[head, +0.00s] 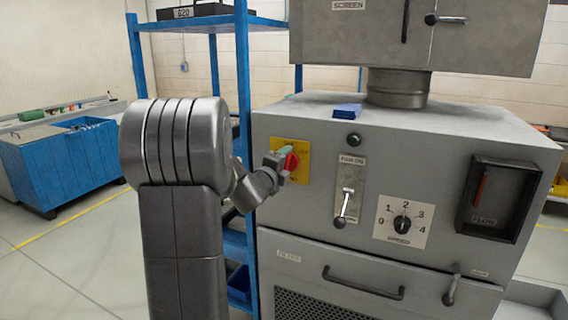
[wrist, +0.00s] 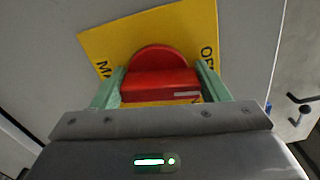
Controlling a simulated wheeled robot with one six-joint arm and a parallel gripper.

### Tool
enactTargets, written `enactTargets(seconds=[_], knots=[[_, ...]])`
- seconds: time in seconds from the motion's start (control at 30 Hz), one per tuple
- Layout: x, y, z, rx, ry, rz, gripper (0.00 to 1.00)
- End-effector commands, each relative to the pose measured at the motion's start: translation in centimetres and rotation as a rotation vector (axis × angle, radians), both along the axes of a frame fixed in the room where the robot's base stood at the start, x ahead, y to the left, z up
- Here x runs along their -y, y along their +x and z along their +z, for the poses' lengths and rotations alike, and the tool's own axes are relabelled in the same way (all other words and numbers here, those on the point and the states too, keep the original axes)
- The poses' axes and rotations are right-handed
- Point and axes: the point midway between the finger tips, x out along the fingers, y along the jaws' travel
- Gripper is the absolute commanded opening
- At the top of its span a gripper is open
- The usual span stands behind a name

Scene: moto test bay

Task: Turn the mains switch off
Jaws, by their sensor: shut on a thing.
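The mains switch is a red knob (head: 291,162) on a yellow plate (head: 303,149), on the left of the grey machine's front. The wrist view shows the red knob (wrist: 160,88) between my gripper's two green fingers, with the yellow plate (wrist: 135,38) behind it. Parts of the plate's lettering show at its left and right; the rest is hidden. My gripper (head: 284,155) reaches the knob from the left in the head view and is shut on it; the fingers also show in the wrist view (wrist: 160,92). A short pale mark lies on the knob's right side.
Right of the switch are a green button (head: 353,140), a lever (head: 343,208), a numbered dial (head: 401,221) and a dark recessed gauge (head: 497,199). A drawer handle (head: 362,285) sticks out below. A blue shelf rack (head: 243,90) stands close behind my arm.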

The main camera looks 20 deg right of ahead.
Motion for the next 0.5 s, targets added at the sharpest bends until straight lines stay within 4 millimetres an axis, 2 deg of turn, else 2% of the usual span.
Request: enactTargets(seconds=[0.5], knots=[[-0.06,0.03,-0.12,-0.141,-0.120,0.000,0.45]])
